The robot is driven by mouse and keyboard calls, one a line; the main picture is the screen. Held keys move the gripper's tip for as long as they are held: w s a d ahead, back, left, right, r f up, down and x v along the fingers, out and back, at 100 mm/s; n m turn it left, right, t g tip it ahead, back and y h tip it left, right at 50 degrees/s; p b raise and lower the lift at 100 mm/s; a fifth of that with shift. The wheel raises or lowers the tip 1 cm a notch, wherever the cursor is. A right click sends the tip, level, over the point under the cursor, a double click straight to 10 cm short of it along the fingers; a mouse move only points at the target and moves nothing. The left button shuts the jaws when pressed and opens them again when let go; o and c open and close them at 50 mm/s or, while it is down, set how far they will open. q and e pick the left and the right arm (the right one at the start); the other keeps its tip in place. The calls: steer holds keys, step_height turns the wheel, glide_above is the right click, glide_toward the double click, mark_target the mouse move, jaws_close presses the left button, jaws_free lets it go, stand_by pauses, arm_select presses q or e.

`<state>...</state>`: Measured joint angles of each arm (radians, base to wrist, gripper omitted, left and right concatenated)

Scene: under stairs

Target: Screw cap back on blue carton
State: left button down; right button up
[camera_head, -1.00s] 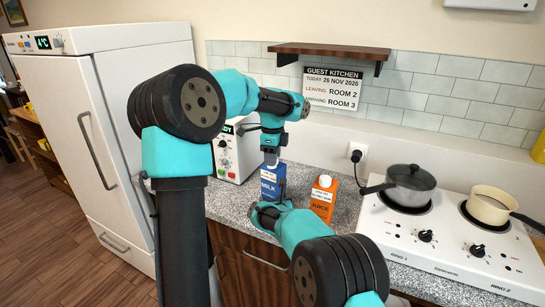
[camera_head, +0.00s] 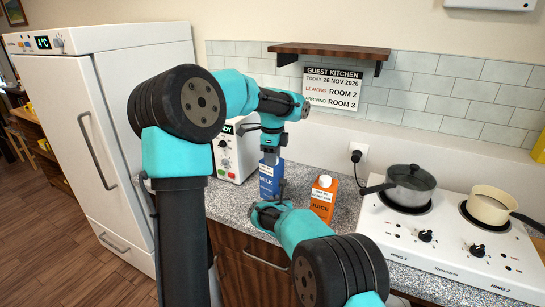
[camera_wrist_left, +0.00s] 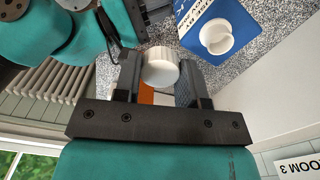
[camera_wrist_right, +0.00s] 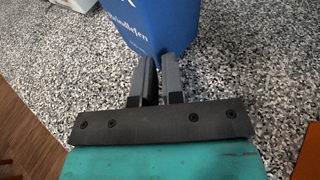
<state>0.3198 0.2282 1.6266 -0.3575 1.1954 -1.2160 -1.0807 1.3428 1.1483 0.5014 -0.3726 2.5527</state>
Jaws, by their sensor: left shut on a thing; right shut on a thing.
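The blue carton (camera_head: 269,183) stands upright on the counter, and its top with a white round spout shows in the left wrist view (camera_wrist_left: 188,14). My left gripper (camera_head: 270,159) is just above the carton in the head view. It is shut on the white cap (camera_wrist_left: 161,68), which sits between its fingertips, apart from the spout and to its left in the left wrist view. My right gripper (camera_wrist_right: 158,62) is low at the carton, which also shows in the right wrist view (camera_wrist_right: 148,28); its fingers are close together on the carton, but the exact contact is hidden.
A white appliance (camera_head: 236,158) stands behind my left arm. A shelf (camera_head: 328,51) hangs above.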

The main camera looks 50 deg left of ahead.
jaws_close()
steer(key=o, duration=1.5)
jaws_free()
steer(key=shift+o, duration=0.2)
arm_select(q)
steer(key=shift+w+a, duration=0.6)
steer(key=shift+a, duration=0.35)
steer(key=shift+w+a, duration=0.6)
steer(key=shift+a, duration=0.35)
steer(key=shift+w+a, duration=0.6)
steer(key=shift+a, duration=0.35)
steer(key=shift+f, duration=1.05)
steer(key=c, duration=1.2)
jaws_free()
jaws_close()
